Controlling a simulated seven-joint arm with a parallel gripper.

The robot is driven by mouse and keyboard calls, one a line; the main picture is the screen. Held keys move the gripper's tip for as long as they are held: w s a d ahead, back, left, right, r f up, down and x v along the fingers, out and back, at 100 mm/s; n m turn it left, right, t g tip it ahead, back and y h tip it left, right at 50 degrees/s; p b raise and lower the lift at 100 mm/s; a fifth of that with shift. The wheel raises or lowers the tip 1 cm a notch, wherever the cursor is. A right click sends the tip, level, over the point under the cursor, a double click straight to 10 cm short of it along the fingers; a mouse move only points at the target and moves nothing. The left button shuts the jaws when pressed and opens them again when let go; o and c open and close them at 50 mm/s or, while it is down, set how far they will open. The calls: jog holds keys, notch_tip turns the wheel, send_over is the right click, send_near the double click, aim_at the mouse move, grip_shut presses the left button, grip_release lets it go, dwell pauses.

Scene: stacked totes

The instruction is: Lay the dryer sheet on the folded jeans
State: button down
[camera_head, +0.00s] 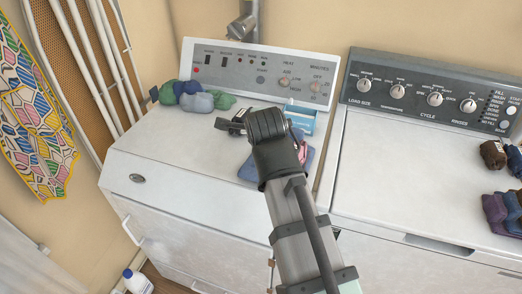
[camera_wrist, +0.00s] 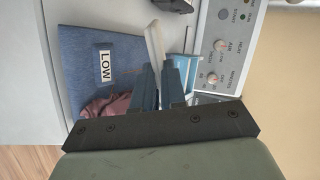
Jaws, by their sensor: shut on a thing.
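The folded blue jeans (camera_wrist: 84,38) lie on the white dryer top, with a white tag reading LOW on them. In the head view the jeans (camera_head: 248,170) show only in part behind my arm. My gripper (camera_wrist: 160,72) is shut on a pale, slim thing, seemingly the dryer sheet (camera_wrist: 154,42), beside the jeans in the wrist view. I cannot tell its height above the dryer. In the head view my gripper (camera_head: 234,123) is over the dryer top, and the sheet cannot be made out there.
A blue-and-white box (camera_head: 302,117) stands by the dryer's control panel (camera_head: 258,72). A pink cloth (camera_wrist: 106,106) lies at the jeans. Green and blue bundles (camera_head: 193,98) sit at the back left. The washer (camera_head: 400,175) at right has a clear middle and dark bundles (camera_head: 500,210).

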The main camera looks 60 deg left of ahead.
jog(key=shift+f, duration=2.4)
jog(key=c, duration=1.4)
grip_release()
jog(key=shift+o, duration=0.2)
jog(key=v, duration=0.8)
